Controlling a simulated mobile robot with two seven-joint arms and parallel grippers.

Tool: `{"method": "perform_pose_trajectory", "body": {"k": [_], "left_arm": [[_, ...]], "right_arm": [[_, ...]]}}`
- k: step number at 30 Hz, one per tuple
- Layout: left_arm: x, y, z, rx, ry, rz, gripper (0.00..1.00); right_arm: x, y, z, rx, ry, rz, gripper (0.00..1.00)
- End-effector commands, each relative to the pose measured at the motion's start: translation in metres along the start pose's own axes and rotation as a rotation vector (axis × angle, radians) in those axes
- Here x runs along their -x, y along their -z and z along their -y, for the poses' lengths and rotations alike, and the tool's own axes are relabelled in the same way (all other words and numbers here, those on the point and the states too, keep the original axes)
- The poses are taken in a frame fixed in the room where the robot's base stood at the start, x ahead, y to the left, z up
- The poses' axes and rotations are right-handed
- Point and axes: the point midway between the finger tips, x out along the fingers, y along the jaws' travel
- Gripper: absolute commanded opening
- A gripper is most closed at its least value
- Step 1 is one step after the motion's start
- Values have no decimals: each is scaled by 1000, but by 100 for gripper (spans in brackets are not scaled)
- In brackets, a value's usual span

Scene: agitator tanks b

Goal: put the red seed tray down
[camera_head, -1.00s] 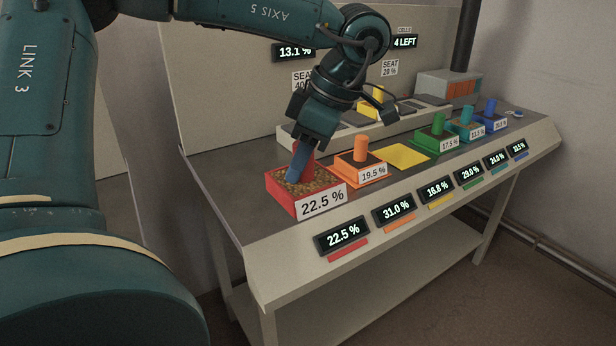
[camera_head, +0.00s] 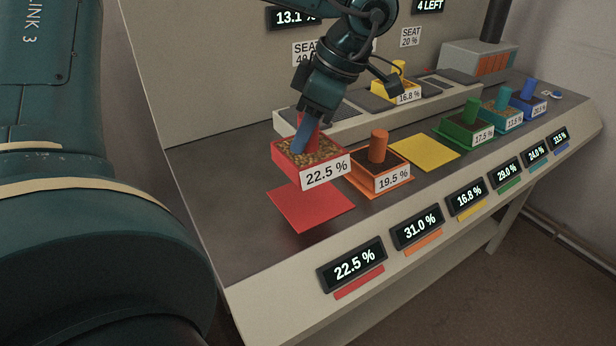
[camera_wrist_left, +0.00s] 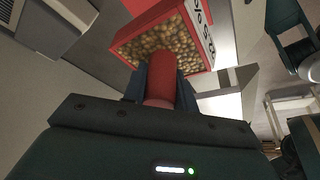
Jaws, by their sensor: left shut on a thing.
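The red seed tray (camera_head: 292,165) is full of seeds, has a red post in its middle and carries a 22.5 % label. My left gripper (camera_head: 308,136) is shut on the post and holds the tray above the bench, up and slightly back from a bare red mat (camera_head: 312,208). The tray looks roughly level. In the left wrist view the tray (camera_wrist_left: 142,30) hangs off the fingers (camera_wrist_left: 160,85), seeds and label showing. The fingers partly hide the post. My right gripper is not in view.
An orange tray (camera_head: 398,181) stands close to the right, then a bare yellow mat (camera_head: 424,153) and a green tray (camera_head: 466,136). A yellow tray (camera_head: 380,91) stands on the raised row of seats (camera_head: 345,128) behind. Displays line the front edge, one reading 22.5 % (camera_head: 354,264).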

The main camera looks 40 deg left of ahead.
Motion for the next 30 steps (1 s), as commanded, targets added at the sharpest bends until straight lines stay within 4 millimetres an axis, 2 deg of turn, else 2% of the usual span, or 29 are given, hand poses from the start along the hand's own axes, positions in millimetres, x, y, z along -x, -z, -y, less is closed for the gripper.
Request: {"method": "perform_pose_trajectory", "body": {"k": [1, 3, 11, 16, 27, 28, 30], "left_arm": [[-12, -5, 1, -3, 5, -1, 0], [-22, -9, 0, -1, 3, -1, 0], [-42, -17, 0, 0, 2, 0, 0], [-65, -26, 0, 0, 3, 0, 0], [-69, -29, 0, 1, -2, 1, 0], [-70, -29, 0, 1, -1, 1, 29], [-69, -28, 0, 1, -1, 1, 34]], "right_arm": [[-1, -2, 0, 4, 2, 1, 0], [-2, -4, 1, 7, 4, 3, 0], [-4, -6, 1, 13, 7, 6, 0], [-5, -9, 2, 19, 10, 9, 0], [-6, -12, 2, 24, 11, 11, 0], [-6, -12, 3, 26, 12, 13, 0], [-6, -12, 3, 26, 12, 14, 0]]}}
